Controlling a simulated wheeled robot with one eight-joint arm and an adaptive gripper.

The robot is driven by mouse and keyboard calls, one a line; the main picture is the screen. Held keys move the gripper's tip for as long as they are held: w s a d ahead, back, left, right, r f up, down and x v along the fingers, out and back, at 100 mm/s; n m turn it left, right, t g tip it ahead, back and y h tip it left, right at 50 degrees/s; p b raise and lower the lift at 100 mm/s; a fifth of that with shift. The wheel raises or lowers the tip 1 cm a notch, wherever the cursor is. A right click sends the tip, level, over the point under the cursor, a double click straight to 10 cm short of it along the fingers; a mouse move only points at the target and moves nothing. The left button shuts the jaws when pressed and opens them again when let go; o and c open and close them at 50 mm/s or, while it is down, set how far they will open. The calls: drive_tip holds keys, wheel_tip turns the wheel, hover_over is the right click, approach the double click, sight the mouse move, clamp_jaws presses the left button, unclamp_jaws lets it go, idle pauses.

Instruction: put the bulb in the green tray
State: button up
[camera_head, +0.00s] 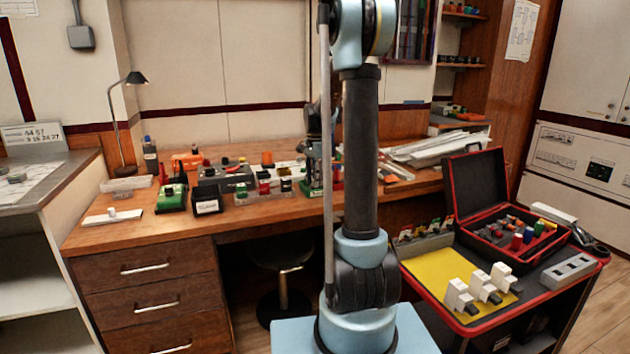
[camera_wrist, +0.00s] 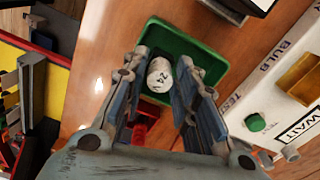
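In the wrist view a white cylindrical piece marked 24 (camera_wrist: 159,75), which I take for the bulb, sits between the fingers of my gripper (camera_wrist: 162,68). How high the bulb is above the tray floor I cannot tell. In the head view my gripper (camera_head: 314,172) is low over the desk, partly behind my arm, and the bulb cannot be made out.
A white panel (camera_wrist: 284,72) marked BULB and WAIT, with a green button (camera_wrist: 256,122), is right of the tray. A red piece (camera_wrist: 142,128) shows between the fingers. On the wooden desk (camera_head: 130,232) several small boxes stand left of my gripper. A red-edged cart (camera_head: 415,290) stands right.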

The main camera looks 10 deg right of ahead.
drive_tip(key=shift+r, duration=0.1)
wheel_tip(320, 180, up, 12)
drive_tip(key=f, duration=0.1)
drive_tip(key=s+n, duration=0.4)
drive_tip(key=s, duration=0.9)
drive_tip(key=s+f+n, duration=0.3)
drive_tip(key=s+f, duration=0.2)
drive_tip(key=s, duration=0.3)
drive_tip(key=s+f+n+t, duration=0.1)
drive_tip(key=s+f+n, duration=0.2)
drive_tip(key=s+f, duration=0.3)
drive_tip(key=s+f+n+t, duration=0.1)
drive_tip(key=s+f+n, duration=0.2)
drive_tip(key=s, duration=0.9)
wheel_tip(320, 180, down, 3)
drive_tip(key=shift+r, duration=0.1)
